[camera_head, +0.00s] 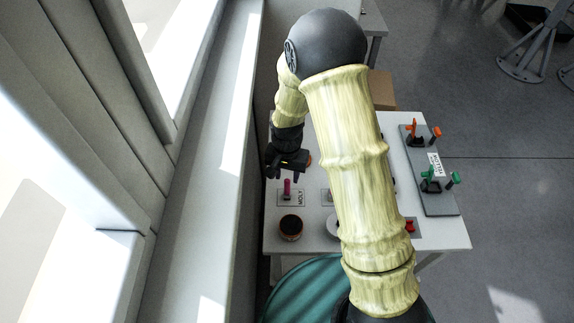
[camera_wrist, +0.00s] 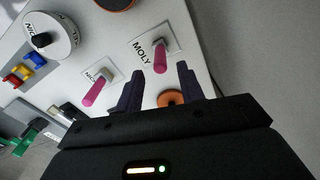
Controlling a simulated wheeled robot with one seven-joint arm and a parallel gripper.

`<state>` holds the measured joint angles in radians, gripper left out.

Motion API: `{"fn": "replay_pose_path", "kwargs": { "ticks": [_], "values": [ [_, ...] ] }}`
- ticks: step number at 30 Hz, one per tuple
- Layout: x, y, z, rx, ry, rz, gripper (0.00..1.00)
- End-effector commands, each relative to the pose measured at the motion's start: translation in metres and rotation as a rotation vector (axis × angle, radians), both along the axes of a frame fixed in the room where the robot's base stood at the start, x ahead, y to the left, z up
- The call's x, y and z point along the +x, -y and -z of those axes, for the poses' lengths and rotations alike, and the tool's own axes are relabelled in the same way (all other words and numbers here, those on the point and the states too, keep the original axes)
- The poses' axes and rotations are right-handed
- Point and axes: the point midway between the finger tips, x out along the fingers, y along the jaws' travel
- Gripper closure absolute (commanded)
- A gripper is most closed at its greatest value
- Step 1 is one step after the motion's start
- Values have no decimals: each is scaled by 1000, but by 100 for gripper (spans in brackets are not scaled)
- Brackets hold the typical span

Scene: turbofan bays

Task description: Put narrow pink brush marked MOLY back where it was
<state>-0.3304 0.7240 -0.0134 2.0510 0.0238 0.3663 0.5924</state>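The narrow pink brush (camera_wrist: 160,58) stands on a white plate marked MOLY (camera_wrist: 141,54) in the wrist view. In the head view the brush (camera_head: 287,187) stands upright beside the MOLY label. My gripper (camera_wrist: 160,68) is open and empty, with one dark finger on each side of the brush's near end in the wrist picture. The brush is not gripped. In the head view my gripper (camera_head: 284,174) hangs just behind the brush. A second pink brush (camera_wrist: 95,93) stands on another plate, its label starting NIC, to the left in the wrist view.
A dark-topped round pot (camera_head: 291,227) stands in front of the MOLY plate. A white round container (camera_wrist: 50,37) and an orange round thing (camera_wrist: 170,97) are near. A grey tray (camera_head: 438,197) with orange and green items lies right. The window wall borders the left.

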Motion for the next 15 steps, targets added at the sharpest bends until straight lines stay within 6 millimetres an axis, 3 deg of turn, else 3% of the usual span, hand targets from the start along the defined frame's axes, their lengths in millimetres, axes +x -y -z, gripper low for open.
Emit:
{"fn": "replay_pose_path", "kwargs": {
  "ticks": [9,15],
  "values": [
    [1,0,-44,1,3,0,62],
    [0,0,-52,0,0,0,62]
  ]
}}
